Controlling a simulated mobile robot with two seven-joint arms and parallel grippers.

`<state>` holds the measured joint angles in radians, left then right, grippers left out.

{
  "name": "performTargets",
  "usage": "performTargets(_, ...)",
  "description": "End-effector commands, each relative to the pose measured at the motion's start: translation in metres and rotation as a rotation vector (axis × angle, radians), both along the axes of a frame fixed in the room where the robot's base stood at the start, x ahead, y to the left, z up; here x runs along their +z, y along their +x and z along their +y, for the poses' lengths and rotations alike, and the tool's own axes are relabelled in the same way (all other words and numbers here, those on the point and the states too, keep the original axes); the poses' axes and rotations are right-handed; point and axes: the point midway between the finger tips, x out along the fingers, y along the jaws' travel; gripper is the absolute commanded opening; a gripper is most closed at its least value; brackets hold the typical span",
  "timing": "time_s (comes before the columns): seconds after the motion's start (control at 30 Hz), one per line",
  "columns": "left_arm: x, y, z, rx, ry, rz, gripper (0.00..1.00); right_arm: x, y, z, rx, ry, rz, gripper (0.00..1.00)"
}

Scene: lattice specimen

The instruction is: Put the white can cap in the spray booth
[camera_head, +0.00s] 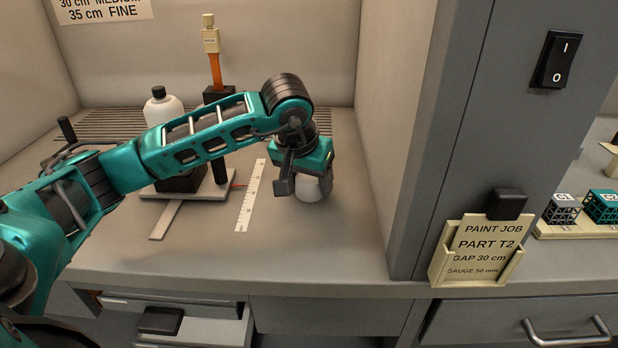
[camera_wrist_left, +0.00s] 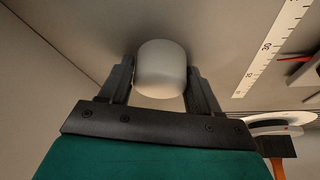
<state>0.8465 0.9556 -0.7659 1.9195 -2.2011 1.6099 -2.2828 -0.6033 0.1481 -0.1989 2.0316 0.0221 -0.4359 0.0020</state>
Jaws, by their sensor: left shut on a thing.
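The white can cap (camera_head: 309,188) is in the spray booth (camera_head: 275,235), low over or on its grey floor; I cannot tell whether it touches. My left gripper (camera_head: 308,183) is shut on the cap, reaching down from above. In the left wrist view the white cap (camera_wrist_left: 161,68) sits between the two dark fingers of the left gripper (camera_wrist_left: 160,85). My right gripper is not in view.
A ruler (camera_head: 251,195) lies left of the cap. The booth's right wall (camera_head: 385,130) is close. A drawer (camera_head: 190,325) is open below.

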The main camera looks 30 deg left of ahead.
Motion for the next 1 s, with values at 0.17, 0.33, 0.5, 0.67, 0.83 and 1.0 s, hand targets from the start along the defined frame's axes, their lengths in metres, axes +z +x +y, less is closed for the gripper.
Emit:
performTargets(0.17,-0.001,0.0,0.0,0.0,0.0,0.0,0.77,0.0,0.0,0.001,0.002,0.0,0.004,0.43)
performTargets(0.33,-0.001,0.0,0.0,0.0,0.0,0.0,0.89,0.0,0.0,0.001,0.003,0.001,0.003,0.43)
performTargets(0.5,0.0,0.0,0.0,0.0,0.0,0.001,0.89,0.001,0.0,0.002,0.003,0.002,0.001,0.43)
performTargets(0.67,0.009,-0.001,0.0,0.0,0.0,-0.002,0.89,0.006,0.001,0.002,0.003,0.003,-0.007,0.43)
performTargets(0.83,0.04,-0.013,-0.002,0.0,0.0,-0.006,0.89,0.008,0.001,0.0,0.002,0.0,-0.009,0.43)
performTargets(1.0,0.075,-0.028,-0.004,0.0,0.001,-0.005,0.89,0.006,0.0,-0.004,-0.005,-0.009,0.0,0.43)
